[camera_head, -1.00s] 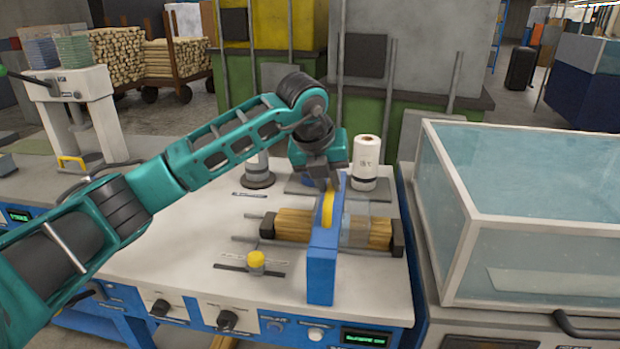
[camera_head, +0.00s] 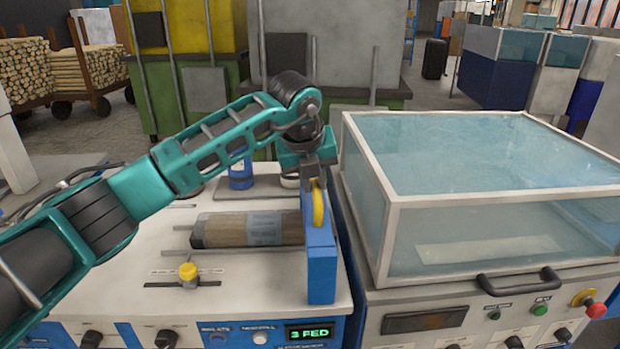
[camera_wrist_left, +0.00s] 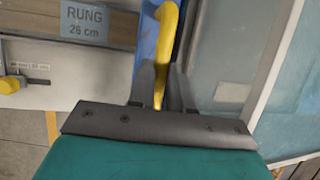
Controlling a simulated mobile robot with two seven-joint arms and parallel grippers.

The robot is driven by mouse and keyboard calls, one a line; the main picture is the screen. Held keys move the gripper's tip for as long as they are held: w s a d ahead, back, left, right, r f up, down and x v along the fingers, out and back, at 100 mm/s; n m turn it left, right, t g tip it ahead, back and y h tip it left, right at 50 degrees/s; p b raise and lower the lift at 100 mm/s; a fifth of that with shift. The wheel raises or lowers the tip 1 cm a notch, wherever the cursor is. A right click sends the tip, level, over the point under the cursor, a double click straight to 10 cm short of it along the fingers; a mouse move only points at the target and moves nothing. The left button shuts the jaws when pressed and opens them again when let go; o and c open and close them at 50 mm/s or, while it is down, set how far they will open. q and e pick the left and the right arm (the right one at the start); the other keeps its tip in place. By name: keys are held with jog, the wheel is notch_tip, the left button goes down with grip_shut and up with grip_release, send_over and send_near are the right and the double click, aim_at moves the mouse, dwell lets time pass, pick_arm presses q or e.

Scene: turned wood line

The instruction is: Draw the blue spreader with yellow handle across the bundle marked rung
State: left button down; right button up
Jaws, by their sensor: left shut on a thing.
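The blue spreader (camera_head: 320,262) stands upright at the right end of the bundle in the head view. Its yellow handle (camera_head: 319,208) also shows in the left wrist view (camera_wrist_left: 168,32). My left gripper (camera_head: 317,181) is shut on this handle from above; its fingers (camera_wrist_left: 162,88) sit on both sides of it. The bundle (camera_head: 225,230) lies to the left of the spreader and looks dull brown, with a grey label around it. The label (camera_wrist_left: 86,18) reads RUNG 26 cm in the wrist view. The spreader hides the bundle's right end. My right gripper is out of view.
A clear-walled box with a pale frame (camera_head: 400,205) stands close to the right of the spreader. A yellow knob (camera_head: 188,271) sits in front of the bundle. A blue container (camera_head: 240,172) stands behind it. The display (camera_head: 309,332) reads 3 FED.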

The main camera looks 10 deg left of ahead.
pick_arm(q)
jog(key=c, duration=1.2)
grip_release()
jog(key=shift+w+d+r, duration=0.1)
jog(key=shift+d+r, duration=0.05)
jog(key=shift+d, duration=0.15)
jog(key=shift+o, duration=0.7)
jog(key=shift+a, duration=0.1)
jog(key=v, duration=1.3)
jog(key=shift+b, duration=0.4)
